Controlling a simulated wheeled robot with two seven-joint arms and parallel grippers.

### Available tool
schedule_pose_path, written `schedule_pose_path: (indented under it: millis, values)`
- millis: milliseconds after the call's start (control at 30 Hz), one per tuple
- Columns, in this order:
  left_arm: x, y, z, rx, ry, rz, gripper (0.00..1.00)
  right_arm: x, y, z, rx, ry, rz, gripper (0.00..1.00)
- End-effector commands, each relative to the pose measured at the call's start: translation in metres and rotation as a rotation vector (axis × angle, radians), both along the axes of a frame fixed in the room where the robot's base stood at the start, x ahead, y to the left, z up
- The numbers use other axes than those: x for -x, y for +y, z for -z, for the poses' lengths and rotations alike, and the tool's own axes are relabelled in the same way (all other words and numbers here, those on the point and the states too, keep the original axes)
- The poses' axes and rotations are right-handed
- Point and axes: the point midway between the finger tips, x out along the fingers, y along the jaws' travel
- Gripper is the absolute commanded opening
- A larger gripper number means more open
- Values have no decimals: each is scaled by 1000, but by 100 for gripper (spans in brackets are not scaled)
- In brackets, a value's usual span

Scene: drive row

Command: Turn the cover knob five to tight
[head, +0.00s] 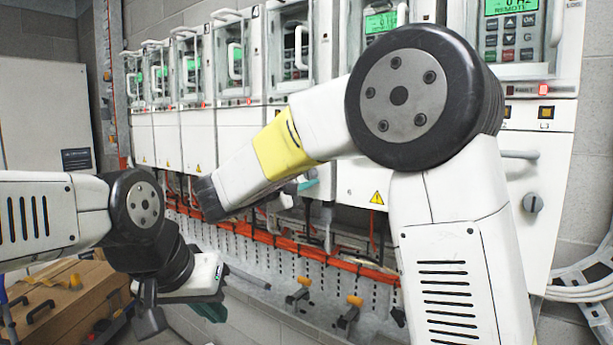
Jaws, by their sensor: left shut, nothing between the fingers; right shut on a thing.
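A row of white drive cabinets runs along the wall. My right arm crosses in front of them, and its forearm hides much of the cover where cover knob five sits. A teal fingertip of my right gripper (306,184) shows just past the forearm, at the lower right of that cover. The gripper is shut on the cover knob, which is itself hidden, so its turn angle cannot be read. My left gripper (212,309) is shut and empty at the lower left, low in front of the wall and apart from the cabinets.
A similar grey knob (533,203) shows on the rightmost cabinet, below a grey handle (519,154). Orange cables (278,241) run under the cabinets. Yellow-ended clamps (353,302) stick out below. A wooden box (66,297) stands at the lower left. Coiled white cables (590,277) hang at right.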

Motion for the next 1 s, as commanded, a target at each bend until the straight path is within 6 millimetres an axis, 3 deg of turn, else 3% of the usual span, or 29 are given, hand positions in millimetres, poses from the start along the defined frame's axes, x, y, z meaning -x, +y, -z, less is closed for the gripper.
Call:
schedule_pose_path:
  millis: [167,200,300,667,1000]
  values:
    - [0,0,0,0,0,0,0,0,0,-1,1,-1,0,0]
    - [0,0,0,0,0,0,0,0,0,-1,1,-1,0,28]
    - [0,0,0,0,0,0,0,0,0,-1,1,0,0,48]
    - [0,0,0,0,0,0,0,2,2,0,1,1,-1,48]
    - [0,0,0,0,0,0,0,44,33,0,1,0,-4,48]
